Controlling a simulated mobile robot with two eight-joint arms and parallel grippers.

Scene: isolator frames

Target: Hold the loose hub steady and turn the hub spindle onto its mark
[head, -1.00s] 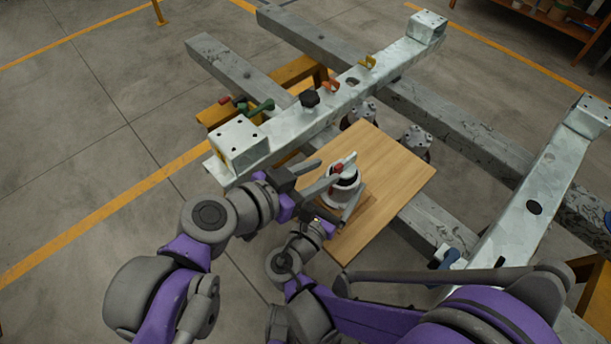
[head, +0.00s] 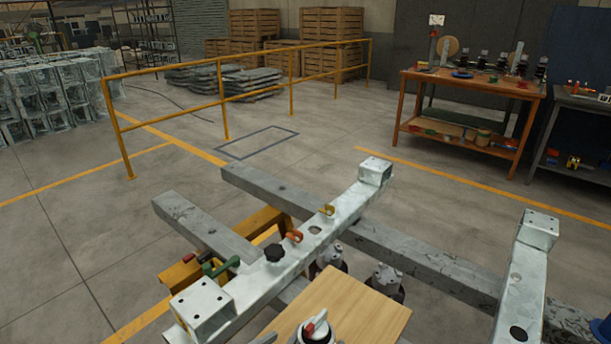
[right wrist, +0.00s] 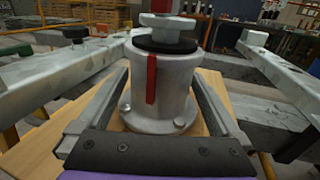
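The hub (right wrist: 172,90) is a pale grey flanged cylinder standing on a wooden board (head: 365,300). A red stripe (right wrist: 151,80) runs down its side. The spindle (right wrist: 168,27) rises above a black ring, and a red part shows roughly above the stripe, cut by the frame's top. In the head view the spindle's white and red top (head: 315,325) is at the bottom edge; the rest of the hub is cut off. My right gripper (right wrist: 161,100) has one finger on each side of the hub body, seemingly touching it. My left gripper cannot be made out.
The board is among grey beams (head: 420,260) and pale steel rails (head: 330,225). The near rail carries a black knob (head: 274,253) and coloured clamps. A workbench (head: 470,85) and yellow railing (head: 225,95) stand farther back. Open floor lies left.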

